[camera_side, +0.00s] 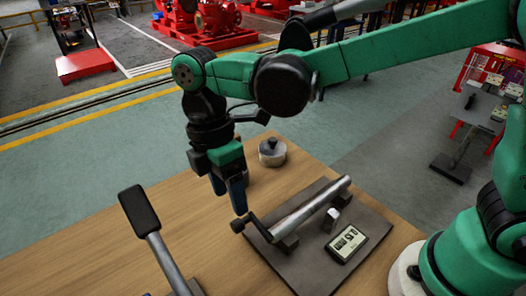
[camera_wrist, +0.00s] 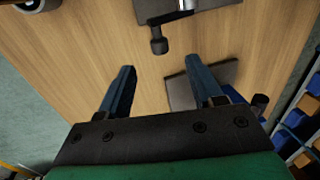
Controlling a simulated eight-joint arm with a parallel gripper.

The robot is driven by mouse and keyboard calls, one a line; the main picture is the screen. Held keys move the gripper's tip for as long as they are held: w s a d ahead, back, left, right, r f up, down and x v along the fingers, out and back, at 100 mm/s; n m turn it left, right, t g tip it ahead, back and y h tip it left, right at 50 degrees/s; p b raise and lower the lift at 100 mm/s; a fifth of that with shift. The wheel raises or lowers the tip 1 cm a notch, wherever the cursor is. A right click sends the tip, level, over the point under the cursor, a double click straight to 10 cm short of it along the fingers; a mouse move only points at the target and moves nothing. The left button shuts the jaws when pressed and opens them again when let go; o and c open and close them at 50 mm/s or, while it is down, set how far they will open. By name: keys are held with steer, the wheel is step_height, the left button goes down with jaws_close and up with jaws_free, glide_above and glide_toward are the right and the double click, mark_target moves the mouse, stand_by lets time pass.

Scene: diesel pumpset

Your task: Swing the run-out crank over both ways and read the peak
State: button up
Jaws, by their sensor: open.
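The run-out crank shows in the side view as a short dark arm with a black knob (camera_side: 238,225) at the near left end of a grey shaft (camera_side: 312,208). The shaft lies on supports on a dark base plate (camera_side: 372,225). A small gauge with a digital display (camera_side: 346,242) sits on the plate; its digits are too small to read surely. My gripper (camera_side: 232,205) points down just above and behind the knob, with open blue fingers. In the wrist view the knob (camera_wrist: 158,46) appears ahead of the open gripper (camera_wrist: 160,66), apparently apart from the fingers.
A black-handled lever (camera_side: 140,212) rises at the front left of the wooden table (camera_side: 100,262). A round metal piece with a black knob (camera_side: 271,152) stands behind my gripper. In the wrist view a second dark plate (camera_wrist: 179,92) lies partly behind the right finger.

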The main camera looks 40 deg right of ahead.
mark_target(238, 221)
steer(key=t, duration=0.1)
steer(key=s+t, duration=0.1)
steer(key=shift+s+d+t, duration=0.2)
steer(key=shift+s+t, duration=0.1)
steer(key=shift+w+f, duration=0.1)
steer(key=shift+f, duration=2.65)
jaws_close()
